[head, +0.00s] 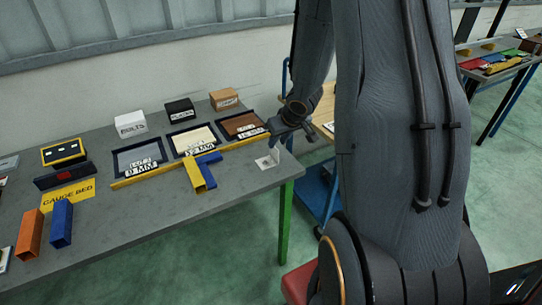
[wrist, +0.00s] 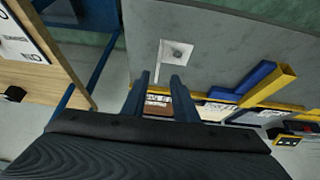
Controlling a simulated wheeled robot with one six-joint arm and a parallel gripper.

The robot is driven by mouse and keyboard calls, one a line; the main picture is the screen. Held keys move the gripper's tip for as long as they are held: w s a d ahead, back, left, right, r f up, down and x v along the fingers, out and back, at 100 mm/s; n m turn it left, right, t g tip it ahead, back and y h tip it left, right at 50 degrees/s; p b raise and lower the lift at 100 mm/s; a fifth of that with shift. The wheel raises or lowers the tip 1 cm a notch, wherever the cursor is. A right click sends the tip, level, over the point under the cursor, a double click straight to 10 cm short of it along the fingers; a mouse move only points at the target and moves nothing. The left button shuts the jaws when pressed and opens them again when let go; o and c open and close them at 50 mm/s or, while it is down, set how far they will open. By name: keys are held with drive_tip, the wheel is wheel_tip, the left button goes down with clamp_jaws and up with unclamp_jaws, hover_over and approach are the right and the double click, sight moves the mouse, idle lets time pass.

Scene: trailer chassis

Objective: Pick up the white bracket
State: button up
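The white bracket (head: 268,161) is a small white piece with a flat plate and an upright part, on the grey table near its right front corner. In the wrist view the bracket (wrist: 177,51) shows a dark spot on its plate and lies just beyond my fingertips, slightly right of centre.
A yellow bar (head: 190,160) runs along the grey table (head: 150,213) in front of the labelled trays. Yellow and blue tubes (head: 203,171) lie left of the bracket. A blue cart (head: 318,185) stands beyond the table's right end. The table around the bracket is clear.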

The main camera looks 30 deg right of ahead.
sight(274, 159)
drive_tip(key=x, duration=0.2)
drive_tip(key=shift+w+f+b, duration=0.15)
drive_tip(key=shift+f+b, duration=0.2)
drive_tip(key=shift+d+x, duration=0.15)
drive_tip(key=shift+x, duration=1.2)
drive_tip(key=shift+d+x, duration=0.1)
drive_tip(key=shift+x, duration=1.2)
clamp_jaws()
